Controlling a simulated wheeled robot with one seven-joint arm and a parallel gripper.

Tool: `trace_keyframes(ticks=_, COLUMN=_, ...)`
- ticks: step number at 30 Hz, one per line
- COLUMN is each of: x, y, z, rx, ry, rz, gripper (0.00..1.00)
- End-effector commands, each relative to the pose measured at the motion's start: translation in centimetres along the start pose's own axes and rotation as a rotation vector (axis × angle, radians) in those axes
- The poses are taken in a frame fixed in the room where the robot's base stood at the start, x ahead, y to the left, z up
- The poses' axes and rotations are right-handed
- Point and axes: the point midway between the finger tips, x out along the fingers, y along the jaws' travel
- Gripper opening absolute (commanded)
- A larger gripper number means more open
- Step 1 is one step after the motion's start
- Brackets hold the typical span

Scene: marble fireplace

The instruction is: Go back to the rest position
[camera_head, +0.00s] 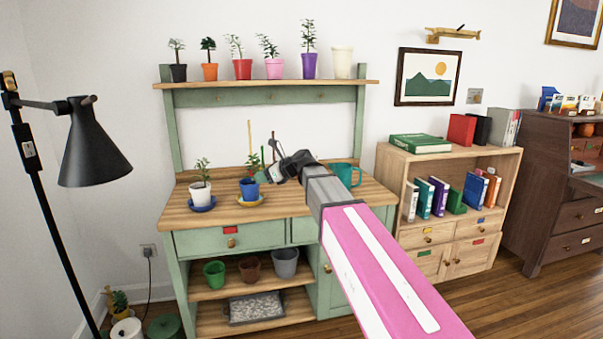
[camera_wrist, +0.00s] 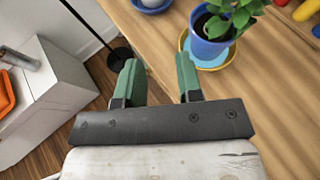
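My gripper (camera_wrist: 158,76) shows two green fingers in the wrist view, apart with nothing between them. In the head view my gripper (camera_head: 275,163) is above the wooden top of the green potting bench (camera_head: 225,218), to the right of and near a blue pot (camera_head: 249,190). In the wrist view the blue pot (camera_wrist: 207,46) with its leafy plant stands to the right of the fingers, on a saucer. My arm reaches in from the lower right and hides part of the bench.
A white pot (camera_head: 200,192) stands on a blue saucer (camera_head: 202,206) on the bench, and a teal mug (camera_head: 346,174) is behind my arm. Several potted plants line the shelf above. A black lamp (camera_head: 90,150) is at left; a wooden bookcase (camera_head: 400,165) at right.

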Motion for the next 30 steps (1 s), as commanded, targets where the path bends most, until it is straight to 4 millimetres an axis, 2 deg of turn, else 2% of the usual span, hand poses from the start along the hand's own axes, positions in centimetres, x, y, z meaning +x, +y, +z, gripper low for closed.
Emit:
trace_keyframes(ticks=8, x=-0.7, y=0.1, z=-4.8, rx=-0.154, ry=0.094, rz=-0.008, gripper=0.33)
trace_keyframes(ticks=14, x=-1.9, y=0.3, z=-10.1, rx=-0.331, ry=0.203, rz=0.004, gripper=0.33)
trace_keyframes(ticks=17, x=-2.8, y=0.6, z=-13.6, rx=-0.447, ry=0.275, rz=0.025, gripper=0.33)
trace_keyframes(ticks=20, x=-4.2, y=1.2, z=-18.1, rx=-0.595, ry=0.369, rz=0.068, gripper=0.33)
trace_keyframes(ticks=23, x=-6.2, y=2.1, z=-23.7, rx=-0.782, ry=0.482, rz=0.151, gripper=0.33)
trace_keyframes(ticks=24, x=-7.1, y=2.6, z=-26.0, rx=-0.859, ry=0.527, rz=0.195, gripper=0.33)
trace_keyframes(ticks=30, x=-12.4, y=5.7, z=-36.3, rx=-1.222, ry=0.700, rz=0.493, gripper=0.33)
